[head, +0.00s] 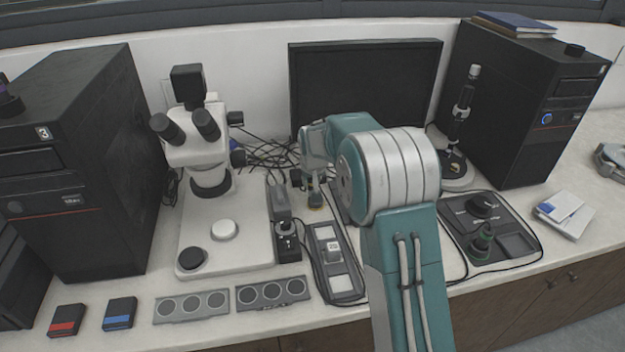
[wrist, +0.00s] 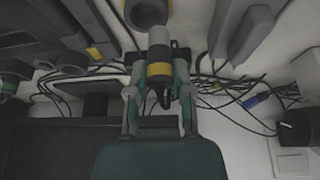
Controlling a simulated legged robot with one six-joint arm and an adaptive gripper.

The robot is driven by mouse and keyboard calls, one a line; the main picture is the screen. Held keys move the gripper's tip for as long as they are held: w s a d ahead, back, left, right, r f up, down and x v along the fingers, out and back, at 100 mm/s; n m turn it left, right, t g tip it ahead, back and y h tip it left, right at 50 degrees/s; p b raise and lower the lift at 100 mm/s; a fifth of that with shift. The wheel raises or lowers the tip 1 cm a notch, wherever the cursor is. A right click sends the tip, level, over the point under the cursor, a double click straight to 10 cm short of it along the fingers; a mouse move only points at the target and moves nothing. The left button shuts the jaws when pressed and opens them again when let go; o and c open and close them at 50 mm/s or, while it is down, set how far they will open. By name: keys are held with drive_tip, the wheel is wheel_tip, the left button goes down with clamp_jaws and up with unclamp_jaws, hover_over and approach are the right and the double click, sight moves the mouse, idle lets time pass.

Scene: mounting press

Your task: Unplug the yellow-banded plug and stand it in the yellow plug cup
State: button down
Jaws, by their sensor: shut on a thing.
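The yellow-banded plug (wrist: 159,48) has a grey body with a yellow band and a dark lower part. In the wrist view it is held between the two fingers of my gripper (wrist: 157,80), which is shut on it. A round cup with a yellowish rim (wrist: 147,14) shows at the top edge of the wrist view, and the plug's grey end meets its outline there. I cannot tell whether they touch. In the head view my gripper (head: 312,182) is behind the black block, with a small yellowish piece (head: 315,203) just below; the plug itself is hard to make out.
A microscope (head: 205,190) stands to the left, with tangled cables (head: 265,155) behind my gripper. A black block with a dial (head: 287,240) and a tray (head: 347,296) lie in front. A monitor (head: 365,80) stands behind, and a control panel (head: 500,260) is to the right.

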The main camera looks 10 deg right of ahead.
drive_tip(key=shift+d+f, duration=0.1)
drive_tip(key=shift+d, duration=0.55)
drive_tip(key=shift+d+f, duration=0.15)
drive_tip(key=shift+d, duration=0.05)
drive_tip(key=shift+f, duration=0.1)
drive_tip(key=shift+a+f, duration=0.15)
drive_tip(key=shift+f, duration=0.1)
drive_tip(key=shift+d+f, duration=0.15)
drive_tip(key=shift+d, duration=0.25)
drive_tip(key=shift+a+f, duration=0.2)
drive_tip(key=shift+f, duration=0.1)
drive_tip(key=shift+a+f, duration=0.1)
drive_tip(key=shift+f, duration=0.1)
drive_tip(key=shift+a+f, duration=0.25)
drive_tip(key=shift+f, duration=0.65)
